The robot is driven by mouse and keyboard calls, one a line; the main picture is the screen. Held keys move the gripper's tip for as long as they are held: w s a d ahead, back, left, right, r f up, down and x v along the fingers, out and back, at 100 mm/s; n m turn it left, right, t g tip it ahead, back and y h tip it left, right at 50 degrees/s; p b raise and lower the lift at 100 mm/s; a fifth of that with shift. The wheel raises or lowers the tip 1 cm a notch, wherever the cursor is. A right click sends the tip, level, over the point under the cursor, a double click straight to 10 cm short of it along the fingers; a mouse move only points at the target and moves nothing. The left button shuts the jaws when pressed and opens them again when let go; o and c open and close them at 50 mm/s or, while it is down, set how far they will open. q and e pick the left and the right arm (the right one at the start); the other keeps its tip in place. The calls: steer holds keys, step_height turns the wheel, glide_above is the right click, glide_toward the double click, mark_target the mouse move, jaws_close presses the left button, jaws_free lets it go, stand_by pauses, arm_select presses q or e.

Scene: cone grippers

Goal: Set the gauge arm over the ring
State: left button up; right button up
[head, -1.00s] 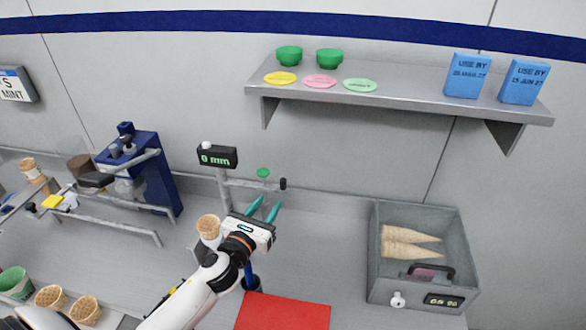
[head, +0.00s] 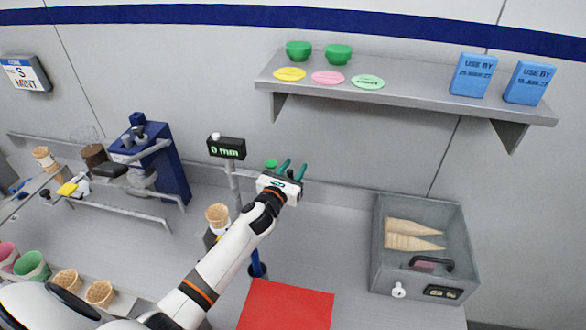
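The gauge stands at the middle back, with a black display (head: 227,148) reading 0 mm on a grey post (head: 234,183). A green knob (head: 270,163) shows just left of my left gripper (head: 294,166). The gauge arm is mostly hidden behind the gripper. My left gripper is open, its two teal fingers apart and pointing up and away, with nothing seen between them. I cannot tell whether it touches the gauge arm. I cannot make out the ring; a waffle cone (head: 217,216) stands left of my forearm, its holder partly covered. My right gripper is not in view.
A blue press (head: 160,165) and rails stand at left. A red mat (head: 287,307) lies at front centre. A grey bin (head: 455,270) with cones is at right. A wall shelf (head: 400,97) holds green bowls and blue boxes. Bare counter lies between gauge and bin.

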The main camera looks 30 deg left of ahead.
arm_select(q)
steer(key=shift+c, duration=0.2)
jaws_close()
steer(key=shift+s, duration=0.15)
